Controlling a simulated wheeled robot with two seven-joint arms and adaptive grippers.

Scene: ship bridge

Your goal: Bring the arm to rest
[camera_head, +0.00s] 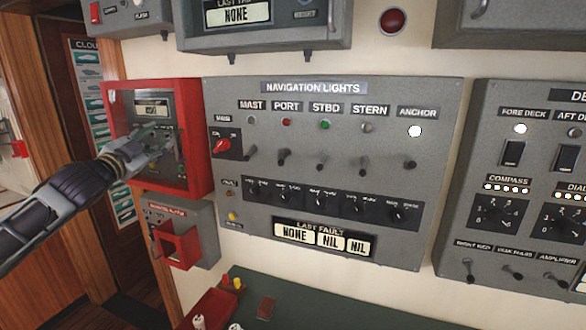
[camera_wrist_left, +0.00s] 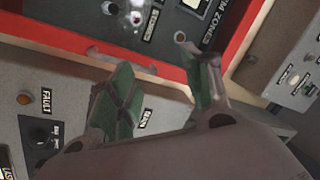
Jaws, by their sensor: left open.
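My left arm comes in from the left in the head view. Its gripper (camera_head: 165,140) is in front of the red-framed panel (camera_head: 199,138) left of the navigation lights panel. In the left wrist view the two green-padded fingers of the gripper (camera_wrist_left: 155,60) stand apart with nothing between them. The red frame (camera_wrist_left: 160,62) and the panel face show beyond the fingertips. I cannot tell whether a finger touches the panel. My right gripper is in neither view.
The navigation lights panel (camera_head: 240,92), with several toggles and a lit anchor lamp (camera_head: 415,131), is right of my gripper. Below the red-framed panel a small grey box (camera_head: 207,240) with a red guard (camera_head: 177,247) juts out. A green surface (camera_head: 330,308) lies below.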

